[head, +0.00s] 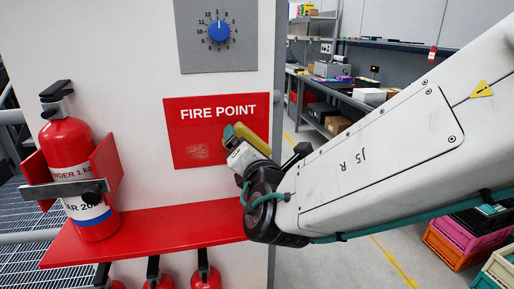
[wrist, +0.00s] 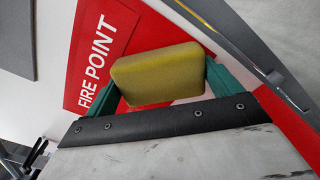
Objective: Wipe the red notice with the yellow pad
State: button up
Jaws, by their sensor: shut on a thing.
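The red notice (head: 185,125) with white "FIRE POINT" lettering is fixed to the pale wall panel. A faint pale smudge shows on its lower middle. My gripper (head: 237,136) is at the notice's right part and is shut on the yellow pad (head: 229,133). In the wrist view the yellow pad (wrist: 158,76) sits between the two green fingers of my gripper (wrist: 162,86), with the red notice (wrist: 110,28) behind it. My gripper hides part of the notice's lower right. I cannot tell whether the pad touches the notice.
A red shelf (head: 150,232) juts out below the notice. A fire extinguisher (head: 72,165) stands on its left, in a bracket. A grey dial plate (head: 217,55) is above the notice. A workbench (head: 340,92) and stacked crates (head: 455,240) are at the right.

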aim_at(186, 147)
jog(key=shift+s+a, duration=0.45)
jog(key=shift+a, duration=1.65)
jog(key=shift+s+a, duration=0.5)
jog(key=shift+a, duration=1.65)
jog(key=shift+s+a, duration=0.45)
jog(key=shift+a, duration=1.65)
jog(key=shift+s, duration=0.1)
jog(key=shift+s, duration=0.35)
jog(key=shift+v, duration=2.55)
jog(key=shift+v, duration=1.5)
